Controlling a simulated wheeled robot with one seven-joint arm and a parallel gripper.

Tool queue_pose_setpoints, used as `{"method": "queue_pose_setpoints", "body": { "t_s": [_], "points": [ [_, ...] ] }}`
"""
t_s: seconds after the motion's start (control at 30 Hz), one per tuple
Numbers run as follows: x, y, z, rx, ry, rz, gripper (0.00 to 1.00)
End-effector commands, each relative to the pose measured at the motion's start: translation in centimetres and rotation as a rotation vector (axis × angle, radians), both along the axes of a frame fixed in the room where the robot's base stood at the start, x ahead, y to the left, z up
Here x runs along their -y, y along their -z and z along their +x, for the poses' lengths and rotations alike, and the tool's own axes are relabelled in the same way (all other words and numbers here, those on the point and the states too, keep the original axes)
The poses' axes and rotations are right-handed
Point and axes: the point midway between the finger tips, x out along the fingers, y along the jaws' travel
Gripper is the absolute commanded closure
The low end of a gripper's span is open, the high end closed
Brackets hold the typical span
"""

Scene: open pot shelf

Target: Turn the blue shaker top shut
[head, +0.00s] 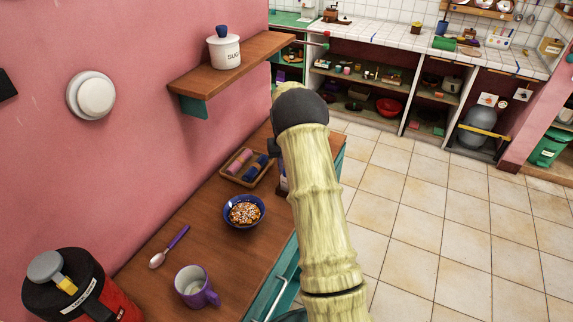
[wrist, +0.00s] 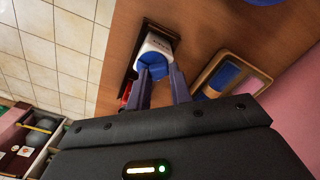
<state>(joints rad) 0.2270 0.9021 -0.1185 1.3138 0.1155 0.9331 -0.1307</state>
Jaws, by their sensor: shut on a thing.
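The shaker (wrist: 157,42) shows in the wrist view as a white body with dark lettering, beside a dark brown stand or board. Its blue top (wrist: 154,62) lies between the two finger ends of my gripper (wrist: 160,72), which is shut on it. Part of the blue top is hidden by the fingers. In the head view my arm covers the gripper and most or all of the shaker.
A wooden tray (head: 232,179) with rolled cloths, a blue bowl (head: 230,220) of cereal-like bits, a spoon (head: 157,260) and a purple mug (head: 190,283) stand on the counter. A sugar jar (head: 224,53) sits on the wall shelf (head: 250,58). The tiled floor is clear.

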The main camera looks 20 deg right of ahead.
Motion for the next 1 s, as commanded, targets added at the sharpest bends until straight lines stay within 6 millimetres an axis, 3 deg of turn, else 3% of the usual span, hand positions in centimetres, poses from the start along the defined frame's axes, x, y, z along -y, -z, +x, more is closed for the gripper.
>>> {"method": "queue_pose_setpoints", "body": {
  "t_s": [0.03,0.13,0.57,0.77,1.0],
  "points": [
    [0.0,-0.1,0.1,0.002,0.000,0.000,0.77],
    [0.0,-0.1,0.0,0.002,-0.001,0.000,0.57],
    [0.0,-0.8,0.1,0.003,-0.001,-0.001,0.56],
    [0.0,-3.7,0.1,0.006,-0.001,-0.001,0.56],
    [0.0,-8.5,0.2,0.007,-0.003,-0.003,0.56]
  ]
}}
